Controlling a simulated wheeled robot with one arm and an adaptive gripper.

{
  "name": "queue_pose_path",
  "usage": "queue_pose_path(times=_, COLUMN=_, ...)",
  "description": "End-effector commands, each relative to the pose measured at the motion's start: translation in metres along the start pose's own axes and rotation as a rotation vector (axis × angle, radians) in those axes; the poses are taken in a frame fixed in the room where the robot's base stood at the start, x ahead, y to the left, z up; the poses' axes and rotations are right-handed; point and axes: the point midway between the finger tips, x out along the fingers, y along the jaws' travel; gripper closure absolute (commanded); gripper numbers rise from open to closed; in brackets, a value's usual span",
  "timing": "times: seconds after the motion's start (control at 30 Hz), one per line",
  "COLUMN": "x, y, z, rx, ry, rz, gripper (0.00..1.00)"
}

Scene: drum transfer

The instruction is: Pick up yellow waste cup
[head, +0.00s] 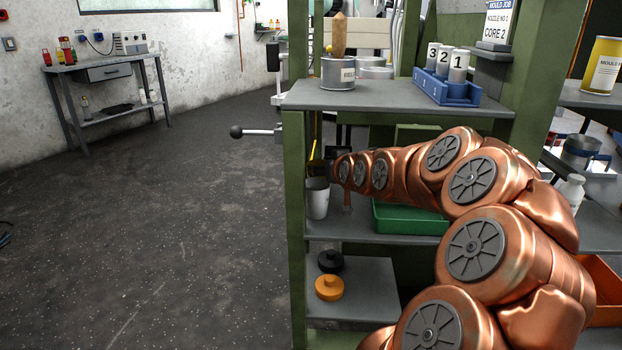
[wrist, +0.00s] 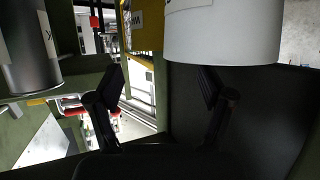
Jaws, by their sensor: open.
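My gripper is open; in the wrist view its two dark fingers (wrist: 160,88) stand apart with nothing between them. A yellow labelled object (wrist: 146,28) is beyond the fingertips at the top middle; only part shows, so I cannot tell if it is the waste cup. A white cylinder (wrist: 222,38) is close at the top right, partly cut off. In the head view my gripper (head: 321,170) is small and dark at the arm's end, just above a white cup (head: 317,200) at the shelf's left edge. A yellow sliver (head: 314,151) shows by the gripper.
Green posts (head: 295,190) frame the shelves. The upper shelf (head: 385,97) holds a metal can (head: 338,74) and a blue rack (head: 447,90) of numbered cylinders. A green tray (head: 408,219) sits behind my arm. A yellow can (head: 603,66) stands far right.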

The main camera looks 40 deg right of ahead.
Motion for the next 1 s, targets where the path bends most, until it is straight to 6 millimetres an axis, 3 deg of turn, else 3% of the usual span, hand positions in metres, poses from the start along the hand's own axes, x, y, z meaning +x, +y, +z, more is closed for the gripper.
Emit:
queue_pose_path(times=0.43, x=0.032, y=0.003, z=0.001, rx=0.001, ry=0.001, rz=0.003, gripper=0.20)
queue_pose_path(times=0.8, x=0.070, y=0.003, z=-0.001, rx=-0.001, ry=0.000, rz=0.001, gripper=0.20)
queue_pose_path(times=1.0, x=0.076, y=0.003, z=-0.002, rx=0.000, ry=-0.001, rz=0.001, gripper=0.20)
